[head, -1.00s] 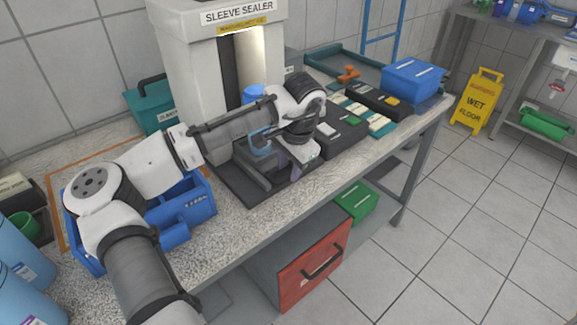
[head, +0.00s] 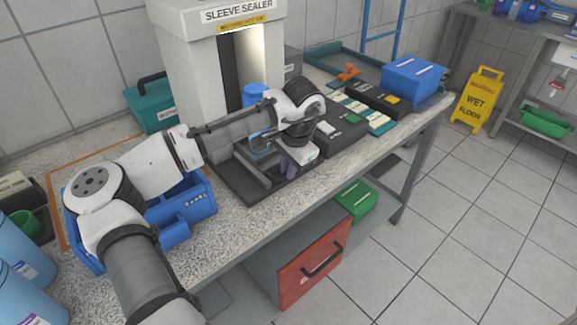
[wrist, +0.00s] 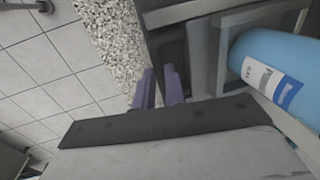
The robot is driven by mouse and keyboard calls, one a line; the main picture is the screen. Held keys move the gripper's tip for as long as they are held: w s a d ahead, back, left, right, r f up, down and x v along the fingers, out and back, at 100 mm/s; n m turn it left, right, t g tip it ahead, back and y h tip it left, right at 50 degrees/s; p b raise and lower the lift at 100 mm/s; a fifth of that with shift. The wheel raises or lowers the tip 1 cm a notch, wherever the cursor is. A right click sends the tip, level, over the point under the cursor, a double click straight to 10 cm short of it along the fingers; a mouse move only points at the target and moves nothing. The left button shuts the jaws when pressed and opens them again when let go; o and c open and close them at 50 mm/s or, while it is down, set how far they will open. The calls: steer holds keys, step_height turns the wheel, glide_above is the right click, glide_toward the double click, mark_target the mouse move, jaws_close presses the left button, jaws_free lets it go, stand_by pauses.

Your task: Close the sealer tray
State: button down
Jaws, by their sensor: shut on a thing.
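The sleeve sealer (head: 192,65) is a tall off-white machine with a dark opening in its front. Its grey tray (head: 250,168) stands out in front over a dark base (head: 240,188). A light blue bottle (head: 260,144) lies in the tray; it also shows in the wrist view (wrist: 275,62). My gripper (head: 295,165) is at the tray's outer end. In the wrist view its purple fingers (wrist: 159,88) are shut on the tray's dark handle (wrist: 172,48), beside the tray wall. The exact contact is partly hidden.
A blue bin (head: 190,212) stands left of the tray. Dark boxes (head: 343,138) and a blue box (head: 412,78) are on the right of the speckled worktop (head: 225,238). A blue-capped item (head: 254,95) is by the opening.

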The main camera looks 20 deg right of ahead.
steer(key=w+a+p, duration=0.1)
steer(key=w, duration=0.2)
steer(key=w+a+p, duration=0.1)
steer(key=w, duration=0.3)
steer(key=w+a+p, duration=0.1)
steer(key=w+a, duration=0.1)
steer(key=w, duration=0.2)
steer(key=shift+w+r, duration=0.1)
steer(key=shift+w, duration=0.1)
steer(key=c, duration=1.5)
jaws_free()
steer(key=shift+a, duration=0.1)
steer(key=shift+o, duration=0.2)
steer(key=r, duration=0.4)
steer(key=s+r+b, duration=0.1)
steer(key=r, duration=0.4)
steer(key=s+d+r+b, duration=0.1)
steer(key=r, duration=0.3)
steer(key=shift+s+r, duration=0.25)
